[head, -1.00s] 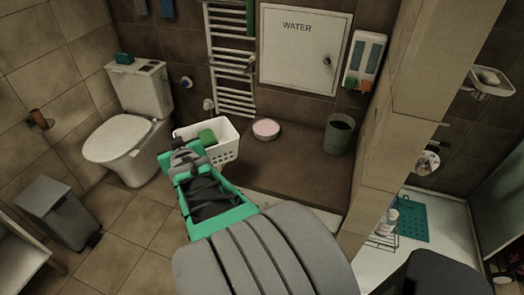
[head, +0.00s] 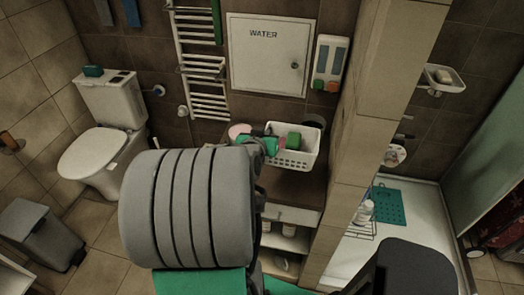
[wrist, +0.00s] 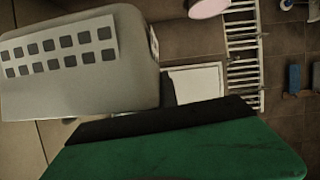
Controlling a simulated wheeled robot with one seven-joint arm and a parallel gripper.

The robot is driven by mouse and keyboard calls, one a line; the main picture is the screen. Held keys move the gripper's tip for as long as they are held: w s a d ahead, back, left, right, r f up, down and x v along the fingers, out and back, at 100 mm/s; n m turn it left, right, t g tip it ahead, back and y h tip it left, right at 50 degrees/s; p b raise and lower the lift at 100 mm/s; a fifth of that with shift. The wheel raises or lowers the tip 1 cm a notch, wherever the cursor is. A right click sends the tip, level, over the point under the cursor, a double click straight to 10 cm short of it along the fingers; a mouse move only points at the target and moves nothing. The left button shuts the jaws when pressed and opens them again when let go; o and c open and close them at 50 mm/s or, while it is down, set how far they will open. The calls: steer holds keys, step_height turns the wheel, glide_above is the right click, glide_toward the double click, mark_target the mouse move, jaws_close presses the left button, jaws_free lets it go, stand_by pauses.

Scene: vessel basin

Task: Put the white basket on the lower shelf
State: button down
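The white basket (head: 292,160) with slotted walls is in the head view, in front of or above the right part of the brown counter. A green item (head: 293,141) is inside it. My gripper (head: 268,143) is at the basket's left side and appears shut on its wall; the fingertips are hard to make out. In the wrist view the basket's wall (wrist: 60,80) with rows of square holes fills the upper left. Below the counter, a white shelf unit (head: 290,215) shows small items and a lower shelf (head: 285,262), partly hidden by my arm.
A pink-topped round dish (head: 238,132) stands on the counter left of the basket. A tiled pillar (head: 350,150) rises close on the right, with a shower tray (head: 415,230) beyond it. A toilet (head: 100,150) and grey bin (head: 40,235) are at the left. Floor between is open.

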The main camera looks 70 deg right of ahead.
steer(key=w+d+f+b, duration=0.3)
steer(key=f, duration=0.1)
steer(key=w+d+f+b, duration=0.3)
steer(key=f, duration=0.1)
steer(key=w+d+f+b, duration=0.3)
steer(key=f, duration=0.1)
steer(key=shift+w+d+f+b, duration=0.2)
steer(key=shift+d+f+b, duration=0.05)
steer(key=shift+b, duration=0.15)
steer(key=shift+d+f, duration=0.1)
steer(key=shift+f, duration=0.2)
steer(key=c, duration=1.8)
jaws_free()
steer(key=shift+o, duration=0.9)
